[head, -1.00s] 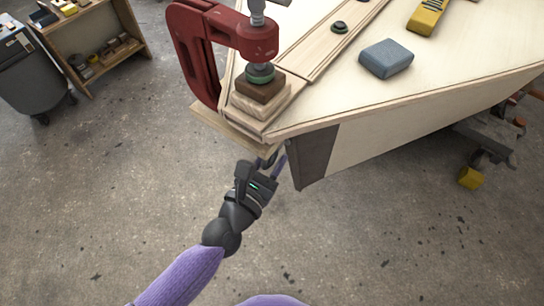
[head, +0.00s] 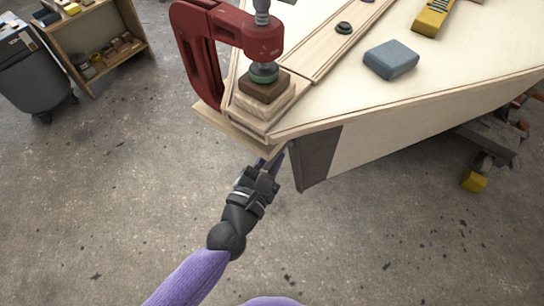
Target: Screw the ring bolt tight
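My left gripper (head: 268,163) is at the bow of the plywood hull (head: 400,122), just below the overhanging corner. Its fingers point up and away, toward the dark stem piece (head: 316,160). The ring bolt cannot be made out now; the gripper and the hull's edge cover that spot. Whether the fingers are closed on it cannot be told. My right gripper is not in view.
A red clamp (head: 205,50) presses wooden blocks (head: 262,90) onto the bow corner. A grey-blue block (head: 391,60) and a yellow tool (head: 433,17) lie on the deck. A shelf (head: 95,45) and grey bin (head: 35,75) stand at left. The floor below is clear.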

